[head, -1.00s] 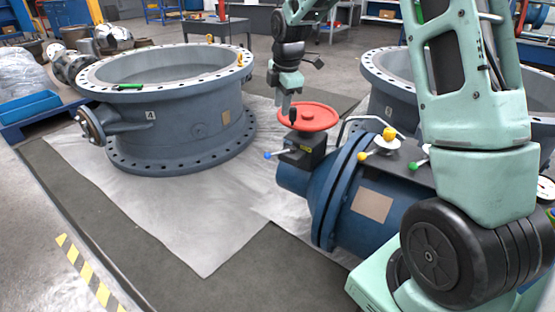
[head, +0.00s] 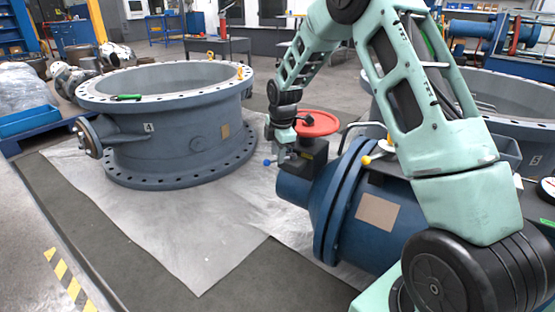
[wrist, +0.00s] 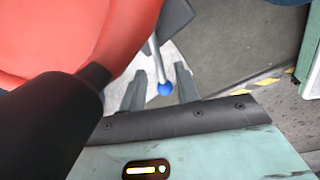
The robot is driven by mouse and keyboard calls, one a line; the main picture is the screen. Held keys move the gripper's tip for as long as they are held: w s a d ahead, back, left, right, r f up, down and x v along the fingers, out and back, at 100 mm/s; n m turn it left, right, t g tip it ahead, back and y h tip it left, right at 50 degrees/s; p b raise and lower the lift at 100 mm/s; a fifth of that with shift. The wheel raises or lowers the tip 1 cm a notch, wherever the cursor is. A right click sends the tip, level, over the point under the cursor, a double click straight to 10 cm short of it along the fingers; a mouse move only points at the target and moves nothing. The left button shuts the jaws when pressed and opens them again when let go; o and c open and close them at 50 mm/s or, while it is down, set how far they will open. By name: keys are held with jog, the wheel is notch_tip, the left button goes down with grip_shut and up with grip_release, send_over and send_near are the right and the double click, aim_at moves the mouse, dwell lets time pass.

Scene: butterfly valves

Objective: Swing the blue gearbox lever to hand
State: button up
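The blue gearbox lever has a thin metal stem and a blue ball knob (head: 267,162). It sticks out to the left of the dark gearbox (head: 309,158) under the red handwheel (head: 317,123). My gripper (head: 279,157) points down just beside the knob, left of the handwheel. In the wrist view my gripper (wrist: 160,80) is open, and the lever's blue knob (wrist: 165,89) shows between its two fingers. I cannot tell whether the fingers are level with the knob or still above it. No contact is visible.
The red handwheel (wrist: 55,35) and its black handle (wrist: 45,125) are close beside my gripper. A yellow-knobbed lever (head: 368,159) sits on the blue valve body (head: 350,215). A large grey valve ring (head: 185,150) stands left. The sheet between is clear.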

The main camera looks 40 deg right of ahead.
jog(key=shift+w+f, duration=0.1)
jog(key=shift+f, duration=0.35)
grip_shut()
